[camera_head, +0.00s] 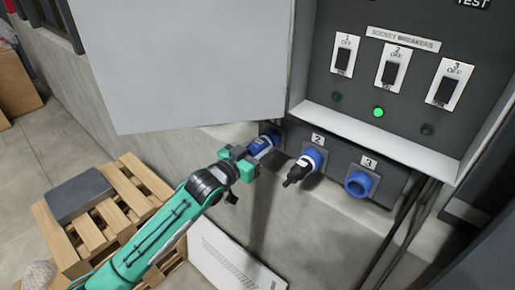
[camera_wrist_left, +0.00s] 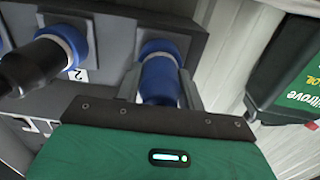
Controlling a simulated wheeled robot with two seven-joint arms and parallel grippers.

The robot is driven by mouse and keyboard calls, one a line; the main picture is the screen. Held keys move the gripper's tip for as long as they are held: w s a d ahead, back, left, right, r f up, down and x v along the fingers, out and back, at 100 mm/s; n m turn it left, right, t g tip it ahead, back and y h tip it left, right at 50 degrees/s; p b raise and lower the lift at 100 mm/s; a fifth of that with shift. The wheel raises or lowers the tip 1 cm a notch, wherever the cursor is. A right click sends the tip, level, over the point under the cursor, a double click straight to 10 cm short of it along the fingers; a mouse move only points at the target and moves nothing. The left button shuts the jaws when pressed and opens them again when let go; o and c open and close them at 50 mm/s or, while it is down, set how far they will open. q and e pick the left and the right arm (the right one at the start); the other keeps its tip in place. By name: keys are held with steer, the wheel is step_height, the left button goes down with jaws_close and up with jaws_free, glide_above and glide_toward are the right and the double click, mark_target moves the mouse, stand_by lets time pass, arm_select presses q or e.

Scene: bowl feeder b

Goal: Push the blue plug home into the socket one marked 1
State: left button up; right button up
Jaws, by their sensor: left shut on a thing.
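My left gripper (camera_head: 246,156) is shut on the blue plug (camera_head: 261,146) in front of socket one (camera_head: 272,132), the leftmost blue socket under the breaker panel. In the left wrist view the blue plug (camera_wrist_left: 159,82) sits between the two fingers (camera_wrist_left: 160,92), lined up with socket one (camera_wrist_left: 160,47). The plug's front meets the socket's mouth, with a pale ring showing there. I cannot tell how deep it sits. The mark 1 of this socket is not visible. My right gripper is not in view.
Socket 2 (camera_head: 316,154) holds another plug with a black body (camera_head: 301,170). Socket 3 (camera_head: 360,184) is empty. An open grey door (camera_head: 190,65) hangs above my left arm. Wooden pallets (camera_head: 100,215) stand below left. A dark green container (camera_wrist_left: 290,75) shows at the right of the wrist view.

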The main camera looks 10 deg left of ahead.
arm_select(q)
steer(key=shift+r, duration=0.15)
stand_by(0.8)
steer(key=o, duration=1.1)
steer(key=shift+w, duration=0.1)
steer(key=shift+o, duration=1.4)
steer(key=shift+w+d, duration=0.1)
steer(key=shift+d, duration=0.1)
steer(key=shift+f, duration=0.2)
